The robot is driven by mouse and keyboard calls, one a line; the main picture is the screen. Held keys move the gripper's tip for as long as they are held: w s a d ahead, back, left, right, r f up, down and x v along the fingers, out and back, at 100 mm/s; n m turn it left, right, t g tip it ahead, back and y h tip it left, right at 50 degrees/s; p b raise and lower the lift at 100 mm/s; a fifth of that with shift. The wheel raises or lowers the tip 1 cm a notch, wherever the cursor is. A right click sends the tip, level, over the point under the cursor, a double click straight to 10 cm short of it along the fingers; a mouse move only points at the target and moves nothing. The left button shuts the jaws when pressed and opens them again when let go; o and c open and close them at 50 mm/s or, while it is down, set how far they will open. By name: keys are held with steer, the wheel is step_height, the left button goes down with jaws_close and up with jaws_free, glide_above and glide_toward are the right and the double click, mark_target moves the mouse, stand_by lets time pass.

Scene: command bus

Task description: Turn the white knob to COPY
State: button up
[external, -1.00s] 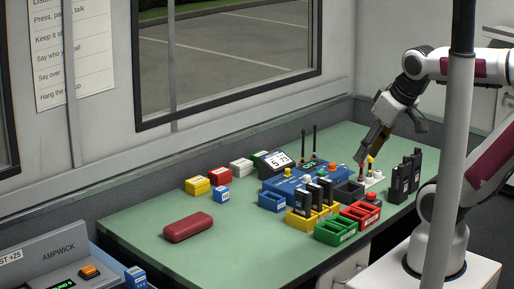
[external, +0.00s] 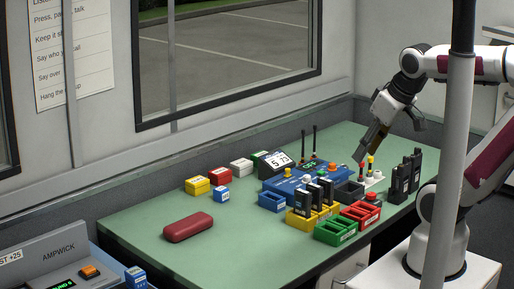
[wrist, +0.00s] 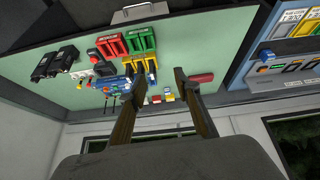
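A blue radio unit (external: 283,184) with a small lit display stands towards the back of the green desk. A small pale knob (external: 307,179) shows on or near its front. It is too small to read its setting, and I cannot see the word COPY. My gripper (external: 388,144) hangs above the right part of the desk, to the right of the blue unit and apart from it. In the wrist view my gripper (wrist: 160,74) is open, with its two fingers spread and nothing between them. The blue unit (wrist: 116,83) is partly hidden beside the left finger there.
Yellow, green and blue trays (external: 335,231), some holding black radios, stand in front of the unit. A white switch base (external: 372,182) and upright black handsets (external: 401,183) are at right. Two antennas rise behind. A red case (external: 188,227) lies left; the front-left desk is clear.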

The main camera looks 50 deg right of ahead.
steer(key=w+d+n+h, duration=0.1)
steer(key=w+d+n, duration=0.3)
steer(key=w+n, duration=0.3)
steer(key=n+g+h, duration=0.2)
steer(key=n, duration=1.7)
glide_above(307, 176)
steer(key=s+a, duration=0.3)
step_height(307, 176, down, 16)
steer(key=shift+w+d, duration=0.15)
steer(key=shift+x, duration=3.85)
